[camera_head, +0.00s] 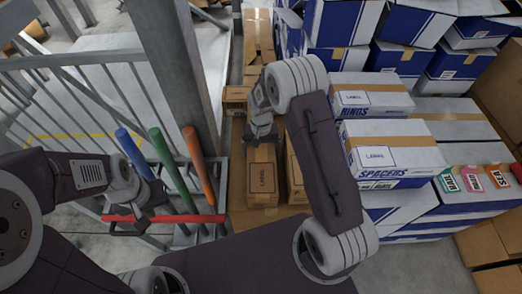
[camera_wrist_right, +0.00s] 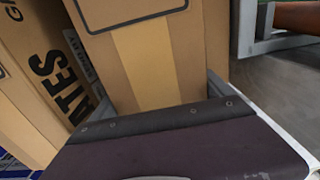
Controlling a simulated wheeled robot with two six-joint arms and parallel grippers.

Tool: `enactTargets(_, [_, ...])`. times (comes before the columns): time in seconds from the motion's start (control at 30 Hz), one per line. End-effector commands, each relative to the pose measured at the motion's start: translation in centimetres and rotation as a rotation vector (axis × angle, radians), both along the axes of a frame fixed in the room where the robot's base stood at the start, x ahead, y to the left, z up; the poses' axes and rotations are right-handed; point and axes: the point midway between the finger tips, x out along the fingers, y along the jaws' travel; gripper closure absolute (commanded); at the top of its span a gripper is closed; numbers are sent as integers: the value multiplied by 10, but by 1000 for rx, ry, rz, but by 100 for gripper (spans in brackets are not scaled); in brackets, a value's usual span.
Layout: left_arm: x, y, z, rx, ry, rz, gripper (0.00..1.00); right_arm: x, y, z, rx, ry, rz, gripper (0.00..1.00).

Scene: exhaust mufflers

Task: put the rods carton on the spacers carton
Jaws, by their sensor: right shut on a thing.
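The spacers carton (camera_head: 385,158) is a white and blue box with printed SPACERS lettering, on the stack at the right in the head view. My right gripper (camera_head: 262,128) is shut on a brown taped carton (camera_head: 262,178) with a label on top. The right wrist view shows that carton (camera_wrist_right: 155,60) close up between the fingers. No name is readable on it, so I cannot tell whether it is the rods carton. My left gripper (camera_head: 140,212) appears open and empty, near a red bar at the left.
A rings carton (camera_head: 370,96) stands behind the spacers carton. Small coloured cards (camera_head: 471,179) lie to its right. A brown carton with partly visible lettering (camera_wrist_right: 45,75) is beside the held one. A grey fence (camera_head: 90,85) and post (camera_head: 170,60) stand left.

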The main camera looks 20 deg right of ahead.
Motion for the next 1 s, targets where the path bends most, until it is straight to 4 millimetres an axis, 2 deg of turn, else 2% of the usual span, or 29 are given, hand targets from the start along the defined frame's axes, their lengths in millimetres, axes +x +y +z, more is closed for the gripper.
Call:
enactTargets(0.27, [0,0,-1,0,0,0,64,1,0,-1,0,-3,0,82])
enactTargets(0.3, [0,0,-1,0,0,0,64,0,0,-2,0,-1,0,4])
enactTargets(0.33, [0,0,-1,0,0,0,64,0,0,-1,0,-1,0,0])
enactTargets(0.57, [0,0,0,0,0,0,64,0,0,0,0,-1,0,0])
enactTargets(0.67, [0,0,2,0,0,0,64,1,0,10,0,-3,0,0])
enactTargets(1.0, [0,0,13,0,0,0,64,2,0,94,1,-5,0,0])
